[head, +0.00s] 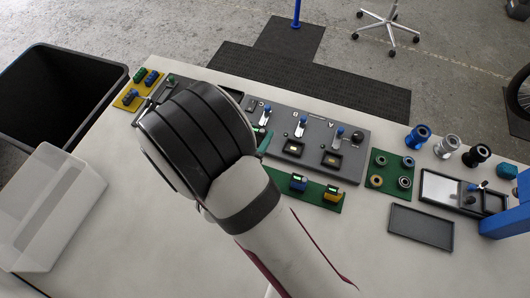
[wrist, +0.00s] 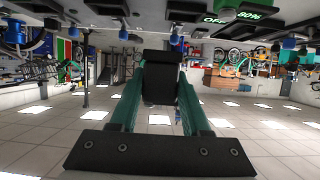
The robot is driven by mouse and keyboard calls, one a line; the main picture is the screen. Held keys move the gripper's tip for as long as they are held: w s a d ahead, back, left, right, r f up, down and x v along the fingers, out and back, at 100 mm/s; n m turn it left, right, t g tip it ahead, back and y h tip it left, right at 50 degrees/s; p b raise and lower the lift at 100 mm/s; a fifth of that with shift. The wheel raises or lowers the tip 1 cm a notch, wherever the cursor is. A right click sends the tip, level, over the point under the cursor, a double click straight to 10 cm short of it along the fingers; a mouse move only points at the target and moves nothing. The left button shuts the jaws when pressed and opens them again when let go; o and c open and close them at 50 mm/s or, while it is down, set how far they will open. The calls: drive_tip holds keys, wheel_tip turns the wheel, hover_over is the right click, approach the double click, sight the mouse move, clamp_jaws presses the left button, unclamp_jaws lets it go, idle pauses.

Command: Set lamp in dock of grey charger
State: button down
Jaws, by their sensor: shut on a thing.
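My gripper (wrist: 160,66) shows in the wrist view with two green fingers closed on a dark block, which appears to be the lamp (wrist: 161,78). Its details are too dark to tell. A long grey board, apparently the grey charger (head: 318,124), lies on the table right of my wrist. It has blue-topped levers and black square frames, with small yellowish patches inside two of them. Its left part is partly behind my arm.
A green board (head: 329,203) with small blue and yellow units lies in front of the grey board. A yellow board (head: 122,103) holds several small units at the left. A clear bin (head: 48,210), green ring board (head: 378,162) and black tray (head: 421,226) are also on the table.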

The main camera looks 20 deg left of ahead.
drive_tip(key=w+a, duration=0.1)
drive_tip(key=w, duration=0.1)
drive_tip(key=w+a+f, duration=0.1)
drive_tip(key=w, duration=0.2)
drive_tip(key=shift+w+a+f, duration=0.2)
drive_tip(key=shift+w+a, duration=0.1)
drive_tip(key=shift+a, duration=0.1)
drive_tip(key=shift+f, duration=2)
drive_tip(key=shift+f, duration=0.8)
drive_tip(key=shift+c, duration=1.4)
unclamp_jaws()
